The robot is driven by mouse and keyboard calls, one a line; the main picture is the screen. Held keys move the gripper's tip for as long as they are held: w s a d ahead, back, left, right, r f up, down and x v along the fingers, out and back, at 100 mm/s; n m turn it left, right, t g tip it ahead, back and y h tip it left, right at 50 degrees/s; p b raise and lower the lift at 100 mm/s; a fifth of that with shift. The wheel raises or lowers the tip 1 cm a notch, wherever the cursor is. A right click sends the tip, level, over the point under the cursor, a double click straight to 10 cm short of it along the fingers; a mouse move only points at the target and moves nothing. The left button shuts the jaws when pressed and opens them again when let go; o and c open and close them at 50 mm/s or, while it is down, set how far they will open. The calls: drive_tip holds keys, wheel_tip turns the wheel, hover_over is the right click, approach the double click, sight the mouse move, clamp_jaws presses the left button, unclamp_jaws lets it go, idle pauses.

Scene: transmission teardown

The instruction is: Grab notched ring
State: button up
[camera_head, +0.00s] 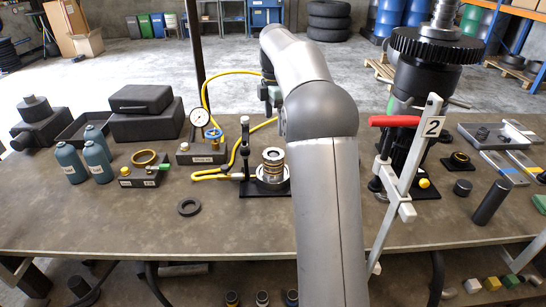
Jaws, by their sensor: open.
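A flat dark ring (181,206) lies alone on the bench, left of centre and near the front. It looks like the notched ring, but its notch is too small to make out clearly. My gripper (269,108) is partly hidden behind my own arm, up and to the right of the ring. It is well apart from the ring and above the bench. Its fingers are small and hard to make out; it is open, and I see nothing held in it.
A post stand with a stack of metal rings (272,160) stands right of the ring. A gauge box (202,155) with a yellow hose is behind it. Teal bottles (74,167) stand at left. A large gear assembly (425,80) and a red-handled clamp (394,121) are at right. The front-left bench is clear.

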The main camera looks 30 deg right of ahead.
hover_over(274, 155)
drive_tip(key=f, duration=0.5)
drive_tip(key=shift+w+d+f, duration=0.1)
drive_tip(key=shift+d, duration=0.1)
drive_tip(key=shift+a+f+p, duration=0.2)
drive_tip(key=shift+f+p, duration=0.75)
drive_tip(key=shift+f, duration=1.8)
drive_tip(key=shift+c, duration=0.3)
drive_tip(key=c, duration=1.2)
drive_tip(key=shift+r, duration=0.15)
